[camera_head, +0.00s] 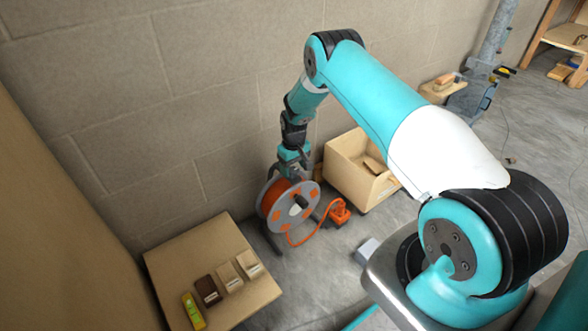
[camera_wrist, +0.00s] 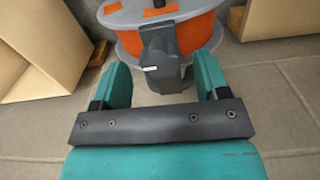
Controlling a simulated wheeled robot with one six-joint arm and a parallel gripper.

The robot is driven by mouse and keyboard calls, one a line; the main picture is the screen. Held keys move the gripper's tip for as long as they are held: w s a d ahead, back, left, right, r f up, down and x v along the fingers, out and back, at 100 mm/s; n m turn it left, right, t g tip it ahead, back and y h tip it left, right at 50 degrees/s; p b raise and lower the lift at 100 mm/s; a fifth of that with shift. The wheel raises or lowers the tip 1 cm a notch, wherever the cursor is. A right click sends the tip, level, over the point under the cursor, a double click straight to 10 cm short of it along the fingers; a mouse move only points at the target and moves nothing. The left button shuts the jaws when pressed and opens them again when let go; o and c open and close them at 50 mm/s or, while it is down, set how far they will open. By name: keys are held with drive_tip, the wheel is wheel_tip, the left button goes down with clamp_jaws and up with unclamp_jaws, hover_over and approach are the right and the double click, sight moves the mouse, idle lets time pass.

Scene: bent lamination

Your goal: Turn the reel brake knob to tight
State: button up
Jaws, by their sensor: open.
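The cable reel (camera_head: 273,196) stands on the floor by the wall, with orange cable wound between grey flanges. A dark piece, apparently a knob (camera_head: 301,201), sits at the middle of its near flange. My gripper (camera_head: 291,177) is over the top of the reel. In the wrist view my gripper (camera_wrist: 163,76) is open and empty, its two teal fingers apart. The reel (camera_wrist: 190,37) lies just beyond the fingertips. A dark grey part (camera_wrist: 160,50) with a small white mark shows between the fingers; I cannot tell whether it is the knob or the stand.
An open wooden box (camera_head: 345,178) stands right of the reel. An orange socket block (camera_head: 339,212) lies on the floor on its cable. A low board (camera_head: 225,240) with several small blocks and a yellow level (camera_head: 194,312) is at the front left. The wall is close behind the reel.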

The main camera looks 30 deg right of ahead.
sight(294, 170)
wheel_tip(294, 170, up, 16)
drive_tip(key=p, duration=0.3)
drive_tip(key=shift+f+p, duration=0.15)
drive_tip(key=shift+p, duration=0.2)
drive_tip(key=s+a+r+n+y, duration=0.1)
drive_tip(key=s+a+r+n, duration=0.1)
drive_tip(key=s+a+r, duration=0.5)
drive_tip(key=s+a+r+n+y, duration=0.1)
drive_tip(key=s+a+r, duration=0.2)
drive_tip(key=a+r, duration=0.8)
drive_tip(key=s+a+r+n+y, duration=0.1)
drive_tip(key=s+a+r, duration=0.2)
drive_tip(key=s, duration=0.5)
drive_tip(key=s+a+r+n, duration=0.2)
drive_tip(key=s+a+r, duration=0.15)
drive_tip(key=s, duration=0.55)
drive_tip(key=s+a+r+n+y, duration=0.15)
drive_tip(key=s+r, duration=0.25)
drive_tip(key=s, duration=0.4)
wheel_tip(294, 170, up, 28)
drive_tip(key=p, duration=2.8)
drive_tip(key=shift+s+a+f+m, duration=0.2)
drive_tip(key=shift+s+f+m, duration=0.05)
drive_tip(key=shift+s+m, duration=0.1)
